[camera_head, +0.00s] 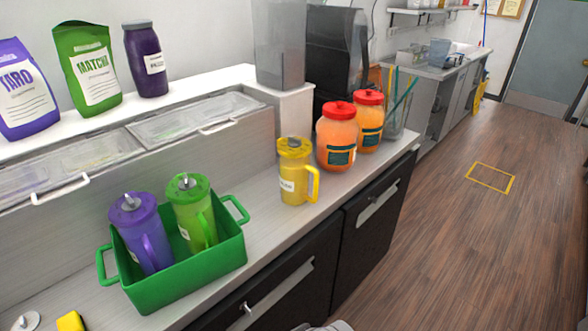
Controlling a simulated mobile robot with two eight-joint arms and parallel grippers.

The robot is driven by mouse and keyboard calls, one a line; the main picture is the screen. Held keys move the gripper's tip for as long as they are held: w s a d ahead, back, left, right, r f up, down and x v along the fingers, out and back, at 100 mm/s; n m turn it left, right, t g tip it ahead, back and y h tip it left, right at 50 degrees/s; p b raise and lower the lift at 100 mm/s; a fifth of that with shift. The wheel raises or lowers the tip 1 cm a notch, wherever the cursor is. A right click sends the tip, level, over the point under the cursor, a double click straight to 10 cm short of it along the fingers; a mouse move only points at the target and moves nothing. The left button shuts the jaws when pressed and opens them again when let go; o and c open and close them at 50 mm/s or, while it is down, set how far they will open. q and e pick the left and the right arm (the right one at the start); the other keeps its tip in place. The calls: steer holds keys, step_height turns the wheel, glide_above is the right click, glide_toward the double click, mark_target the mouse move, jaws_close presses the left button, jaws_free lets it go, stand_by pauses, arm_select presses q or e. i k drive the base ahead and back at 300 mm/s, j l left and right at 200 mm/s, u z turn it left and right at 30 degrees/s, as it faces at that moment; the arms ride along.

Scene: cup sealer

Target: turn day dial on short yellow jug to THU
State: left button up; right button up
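The short yellow jug (296,188) stands upright on the steel counter, right of the green crate. Its handle points to the right, and a white label shows low on its left side. On top is a yellow lid with a small grey dial (294,143); the day it points to is too small to read. No gripper can be made out in the head view. A small pale shape at the bottom edge is too cut off to identify.
A green crate (196,271) holds a purple jug (141,232) and a green jug (190,205). Two orange jars (337,135) with red lids stand close behind the yellow jug's right. The counter before the yellow jug (262,225) is clear.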

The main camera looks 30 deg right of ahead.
mark_target(293, 142)
steer(key=k+l+u, duration=0.1)
steer(key=l+u, duration=0.35)
steer(key=l, duration=0.95)
